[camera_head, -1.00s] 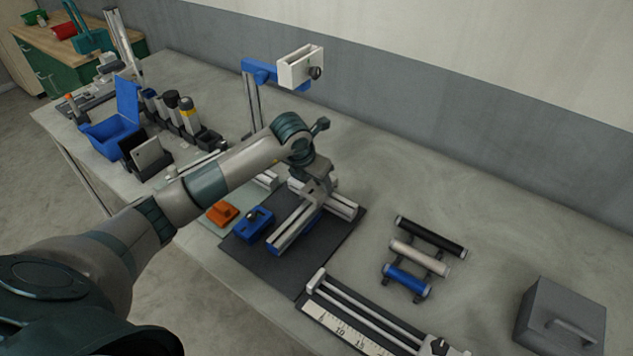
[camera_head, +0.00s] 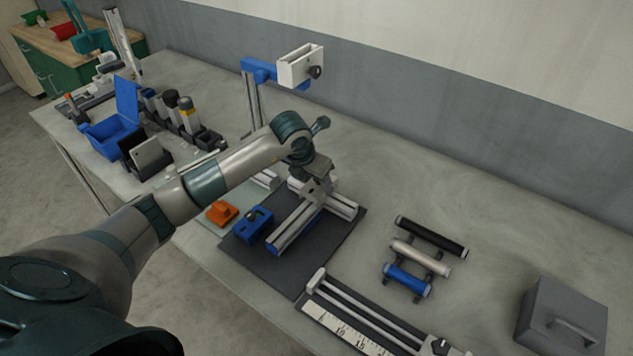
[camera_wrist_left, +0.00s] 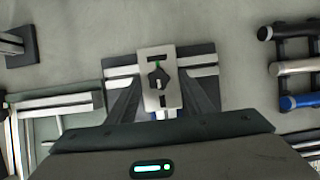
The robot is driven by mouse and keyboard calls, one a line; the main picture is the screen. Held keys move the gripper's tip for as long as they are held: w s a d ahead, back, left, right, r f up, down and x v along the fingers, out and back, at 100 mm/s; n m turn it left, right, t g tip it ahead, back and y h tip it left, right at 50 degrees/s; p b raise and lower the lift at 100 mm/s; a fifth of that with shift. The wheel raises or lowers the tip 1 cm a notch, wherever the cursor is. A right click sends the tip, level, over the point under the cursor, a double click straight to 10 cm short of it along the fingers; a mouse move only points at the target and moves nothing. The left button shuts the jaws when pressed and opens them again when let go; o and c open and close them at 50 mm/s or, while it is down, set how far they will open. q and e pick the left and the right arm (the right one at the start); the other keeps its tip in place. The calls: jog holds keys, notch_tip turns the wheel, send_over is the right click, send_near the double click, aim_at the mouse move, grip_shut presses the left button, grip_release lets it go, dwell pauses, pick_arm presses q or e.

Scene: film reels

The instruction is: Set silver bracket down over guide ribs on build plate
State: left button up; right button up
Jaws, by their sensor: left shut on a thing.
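The silver bracket (camera_wrist_left: 157,66) is a light plate with dark slots in the left wrist view. My left gripper (camera_wrist_left: 160,98) is shut on it, one finger on each side; the gripper also shows in the head view (camera_head: 314,190). The bracket is over the crossing of a T-shaped frame of silver rails (camera_head: 296,230). The frame lies on the dark build plate (camera_head: 300,272). The guide ribs are hidden or too small to make out. I cannot tell whether the bracket touches the frame. My right gripper is not in view.
A blue block (camera_head: 253,225) and an orange block (camera_head: 221,213) are left of the rails. A blue-armed stand (camera_head: 260,72) rises behind my arm. A rack of rollers (camera_head: 420,258), a ruled rail fixture (camera_head: 350,325) and a grey box (camera_head: 562,318) are to the right.

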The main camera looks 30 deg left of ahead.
pick_arm(q)
jog(key=shift+f, duration=0.1)
dwell(0.7)
jog(key=shift+f+b, duration=0.9)
jog(key=shift+b, duration=0.05)
dwell(0.6)
jog(key=o, duration=1.3)
jog(key=shift+o, duration=0.2)
jog(key=b+v, duration=0.5)
jog(key=v, duration=1.2)
jog(key=shift+s+r, duration=0.15)
jog(key=shift+r, duration=0.05)
